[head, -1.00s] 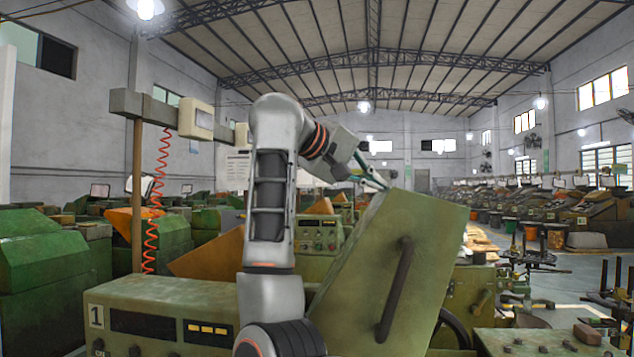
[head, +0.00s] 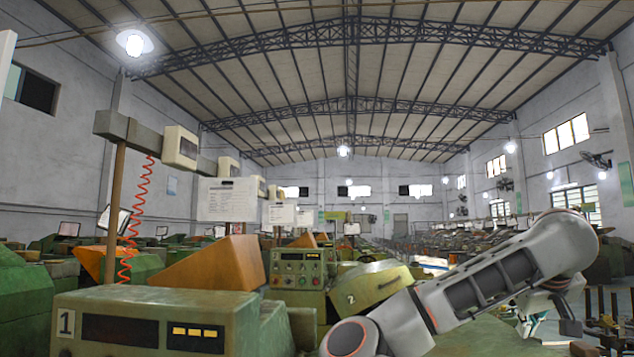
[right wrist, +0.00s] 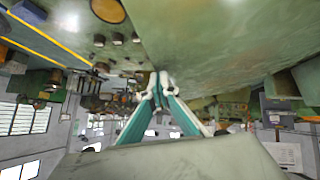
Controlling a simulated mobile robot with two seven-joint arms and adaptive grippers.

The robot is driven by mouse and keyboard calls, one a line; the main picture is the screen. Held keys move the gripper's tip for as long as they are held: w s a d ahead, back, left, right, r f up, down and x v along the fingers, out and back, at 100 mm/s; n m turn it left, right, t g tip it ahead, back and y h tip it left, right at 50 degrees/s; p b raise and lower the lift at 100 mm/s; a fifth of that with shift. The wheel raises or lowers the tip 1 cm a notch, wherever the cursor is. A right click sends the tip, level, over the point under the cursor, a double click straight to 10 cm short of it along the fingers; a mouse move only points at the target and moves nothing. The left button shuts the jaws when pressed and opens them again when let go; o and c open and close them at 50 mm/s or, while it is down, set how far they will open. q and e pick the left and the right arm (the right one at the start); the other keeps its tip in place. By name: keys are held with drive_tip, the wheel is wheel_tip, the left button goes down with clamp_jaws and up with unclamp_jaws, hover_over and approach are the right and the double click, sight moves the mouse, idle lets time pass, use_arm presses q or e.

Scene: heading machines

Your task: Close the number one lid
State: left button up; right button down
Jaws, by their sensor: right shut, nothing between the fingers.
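The number one machine shows as a green control box (head: 140,320) with a "1" label at the lower left of the head view. Its big lid with the dark handle is not seen in the head view now. A large green surface (right wrist: 235,45) fills the upper right of the right wrist view, close to the fingers; I cannot tell whether it is the lid. My right gripper (right wrist: 158,88) is shut and empty, its teal fingers meeting at the tips. In the head view, my right gripper (head: 530,325) is partly visible at the lower right, below my arm. My left gripper is not in view.
A number two machine with a yellow-green lid (head: 370,285) and a control panel (head: 298,268) stand behind. An orange-brown sloped guard (head: 212,265) is behind the control box. A post with a red coiled cable (head: 137,215) rises at left. More machines fill the hall.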

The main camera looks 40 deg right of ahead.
use_arm(q)
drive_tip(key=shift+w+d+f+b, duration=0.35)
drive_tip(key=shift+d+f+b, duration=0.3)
drive_tip(key=shift+b, duration=1.9)
use_arm(e)
drive_tip(key=s+d+f+t, duration=0.1)
drive_tip(key=f, duration=0.9)
drive_tip(key=s+d+f+m+t+y, duration=0.1)
drive_tip(key=s+f, duration=0.1)
drive_tip(key=f, duration=0.8)
drive_tip(key=shift+s+d+f, duration=0.15)
drive_tip(key=shift+d+f, duration=0.2)
drive_tip(key=shift+f, duration=0.05)
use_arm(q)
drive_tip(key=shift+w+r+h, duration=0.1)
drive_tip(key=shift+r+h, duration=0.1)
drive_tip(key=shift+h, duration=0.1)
use_arm(e)
drive_tip(key=shift+r, duration=0.1)
use_arm(q)
drive_tip(key=p, duration=0.5)
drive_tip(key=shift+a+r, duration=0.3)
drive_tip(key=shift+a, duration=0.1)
use_arm(e)
drive_tip(key=s+a+r, duration=0.3)
drive_tip(key=s+r, duration=0.4)
drive_tip(key=r, duration=0.3)
drive_tip(key=shift+a+r, duration=0.25)
drive_tip(key=shift+a, duration=0.1)
